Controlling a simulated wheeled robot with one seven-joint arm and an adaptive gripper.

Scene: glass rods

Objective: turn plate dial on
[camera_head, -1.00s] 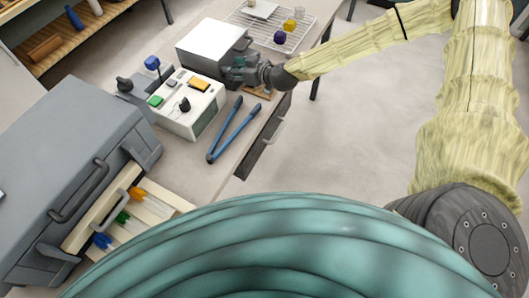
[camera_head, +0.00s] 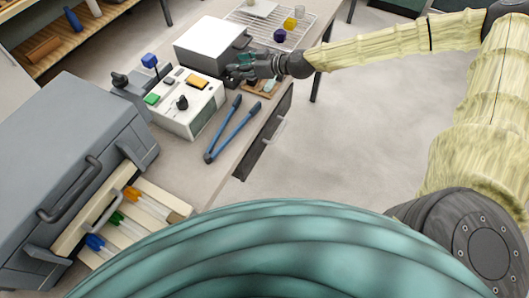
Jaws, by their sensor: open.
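My gripper (camera_head: 234,71) is open and reaches in from the right, at the dark front side of a white-topped box (camera_head: 208,40) on the bench. The gripper covers part of that front, so I cannot make out a dial there or tell whether a finger touches it. Nearer stands a white unit (camera_head: 188,108) with coloured pads on top. A black knob (camera_head: 182,102) stands on this unit, apart from my gripper. I cannot tell from this view which knob is the plate dial.
Blue-handled tongs (camera_head: 232,130) lie on the bench (camera_head: 190,165) in front of the gripper. A wire rack (camera_head: 262,28) with small coloured items stands behind it. A large grey furnace-like box (camera_head: 75,165) with coloured rods in its tray fills the left. Floor at right is clear.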

